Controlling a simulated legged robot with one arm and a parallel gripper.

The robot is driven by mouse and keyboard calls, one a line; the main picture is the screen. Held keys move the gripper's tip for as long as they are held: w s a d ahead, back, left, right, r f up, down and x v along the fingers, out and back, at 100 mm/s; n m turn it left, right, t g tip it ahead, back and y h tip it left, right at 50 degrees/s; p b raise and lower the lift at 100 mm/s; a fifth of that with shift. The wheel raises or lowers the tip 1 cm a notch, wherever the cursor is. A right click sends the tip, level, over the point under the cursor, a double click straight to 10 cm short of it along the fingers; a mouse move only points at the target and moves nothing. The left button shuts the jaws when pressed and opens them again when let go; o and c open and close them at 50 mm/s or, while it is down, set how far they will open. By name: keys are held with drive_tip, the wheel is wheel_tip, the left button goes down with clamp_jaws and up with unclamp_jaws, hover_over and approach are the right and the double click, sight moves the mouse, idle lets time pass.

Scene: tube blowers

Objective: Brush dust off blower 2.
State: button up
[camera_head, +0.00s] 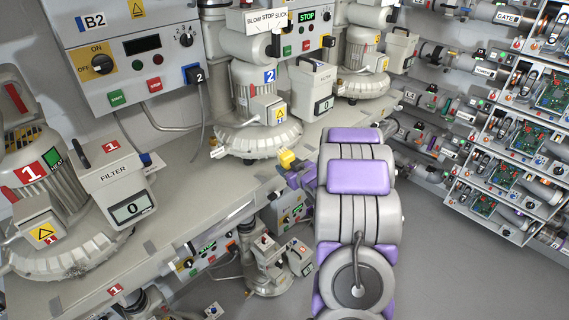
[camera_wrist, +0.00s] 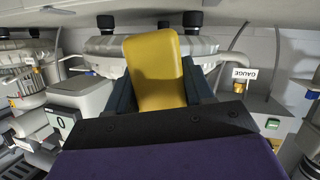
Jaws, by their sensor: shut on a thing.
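Blower 2 (camera_head: 252,92) is a grey ribbed motor with a blue "2" label, standing on a wide round housing (camera_head: 258,138) on the long grey bench. My gripper (camera_head: 299,176) is in front of the housing, to its lower right in the head view, apart from it as far as I can tell. It is shut on a yellow block-like handle (camera_head: 287,159), which also shows between the dark fingers in the wrist view (camera_wrist: 156,72). I see no bristles. Part of a round grey housing (camera_wrist: 108,45) shows behind the handle. I cannot make out dust clearly.
Blower 1 (camera_head: 30,140) and its filter box (camera_head: 115,180) stand on the bench at left. Another filter box (camera_head: 312,88) reading 0 stands right of blower 2. Control panel B2 (camera_head: 138,55) hangs above. Shelves of electronics (camera_head: 520,130) stand at right. The floor (camera_head: 470,260) is clear at lower right.

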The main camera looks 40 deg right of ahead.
idle(0.3)
drive_tip(key=shift+s+a, duration=0.15)
drive_tip(key=shift+s, duration=1.35)
